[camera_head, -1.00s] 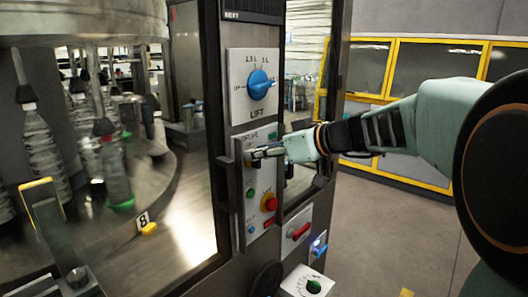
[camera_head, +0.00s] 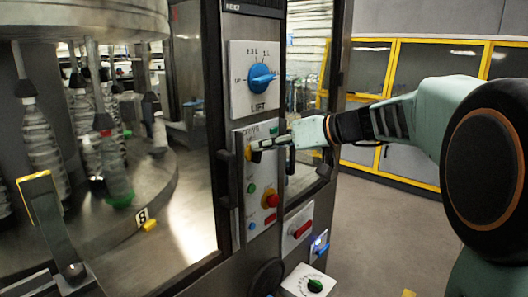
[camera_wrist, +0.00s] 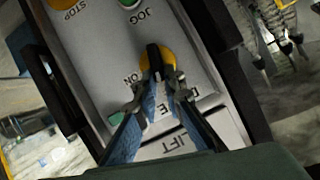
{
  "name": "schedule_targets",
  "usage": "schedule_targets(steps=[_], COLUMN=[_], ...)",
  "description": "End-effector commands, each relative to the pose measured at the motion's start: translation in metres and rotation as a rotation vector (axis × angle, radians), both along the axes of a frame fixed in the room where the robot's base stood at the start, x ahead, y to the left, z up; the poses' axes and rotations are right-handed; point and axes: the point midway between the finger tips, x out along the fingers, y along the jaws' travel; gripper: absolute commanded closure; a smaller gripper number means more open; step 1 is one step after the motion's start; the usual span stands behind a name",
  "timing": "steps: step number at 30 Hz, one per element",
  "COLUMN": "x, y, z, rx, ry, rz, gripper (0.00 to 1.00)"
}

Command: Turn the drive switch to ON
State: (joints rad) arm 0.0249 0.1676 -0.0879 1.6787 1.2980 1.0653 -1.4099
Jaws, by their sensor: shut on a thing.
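The drive switch is a yellow disc with a black lever. It is on the light control panel, at the panel's upper left in the head view (camera_head: 249,152) and upside down in the wrist view (camera_wrist: 153,52). My gripper (camera_head: 258,149) is at the switch, coming from the right. In the wrist view, my gripper's fingertips (camera_wrist: 158,82) close on the black lever from both sides. The word ON shows beside the disc. The lever stands near upright in the wrist view; I cannot tell which mark it points at.
The blue lift knob (camera_head: 261,82) is above. A red button (camera_head: 271,200) and green button (camera_head: 252,188) sit lower on the drive panel. A dark handle-like bar (camera_head: 231,180) runs along its left edge. A green lamp (camera_wrist: 116,118) is near the fingers.

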Motion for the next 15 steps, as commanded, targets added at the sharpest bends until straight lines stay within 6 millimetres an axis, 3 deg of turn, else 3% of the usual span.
schedule_targets(steps=[15], x=[0.0096], y=[-0.0077], z=[-0.0090], rx=[0.304], ry=[0.389], rz=[0.000], gripper=[1.00])
